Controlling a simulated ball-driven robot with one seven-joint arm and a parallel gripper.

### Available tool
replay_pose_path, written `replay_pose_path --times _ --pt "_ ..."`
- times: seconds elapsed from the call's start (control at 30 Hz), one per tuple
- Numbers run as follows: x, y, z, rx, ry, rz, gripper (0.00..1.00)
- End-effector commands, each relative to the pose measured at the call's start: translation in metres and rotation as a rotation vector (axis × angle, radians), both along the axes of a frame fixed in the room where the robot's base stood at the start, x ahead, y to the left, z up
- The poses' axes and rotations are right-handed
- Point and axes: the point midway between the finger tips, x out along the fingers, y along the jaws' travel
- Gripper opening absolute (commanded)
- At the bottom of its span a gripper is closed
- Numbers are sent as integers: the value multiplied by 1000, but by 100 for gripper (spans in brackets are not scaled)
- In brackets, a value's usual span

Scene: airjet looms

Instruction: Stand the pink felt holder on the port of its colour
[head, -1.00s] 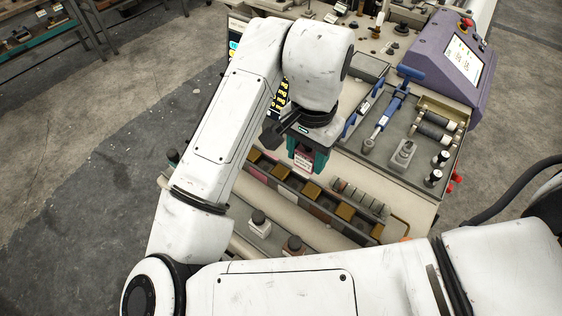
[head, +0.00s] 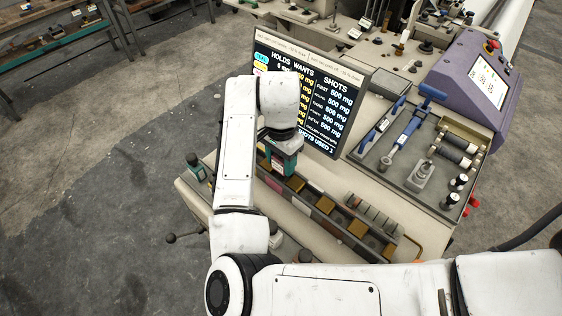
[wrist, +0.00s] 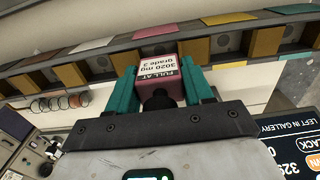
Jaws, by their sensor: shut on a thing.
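My gripper (head: 279,166) is shut on the pink felt holder (wrist: 158,64), a small block with a white label reading "FULL AT 3020 mg grade 3". In the wrist view the teal fingers clasp it on both sides. In the head view my wrist largely hides it, and it is above the left part of the port rail. The rail (wrist: 207,48) has dark openings between ochre blocks, with coloured plates along its edge. A pink plate (wrist: 180,27) is just behind the holder in the wrist view. Whether the holder touches the rail cannot be told.
A screen (head: 312,95) stands close behind my gripper. A grey tray of tools (head: 420,150) and a purple console (head: 473,85) are to the right. Several discs (head: 375,220) sit along the rail.

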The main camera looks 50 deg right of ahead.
Motion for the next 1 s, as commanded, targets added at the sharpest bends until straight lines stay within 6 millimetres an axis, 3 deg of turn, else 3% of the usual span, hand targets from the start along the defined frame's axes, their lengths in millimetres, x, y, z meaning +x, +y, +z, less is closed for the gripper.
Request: replay_pose_path --times 0.2,0.97,1.0 --pt "0 0 -16 -1 0 1 17" --pt "-1 0 -30 0 0 1 17" --pt "-1 0 -31 1 1 1 54"
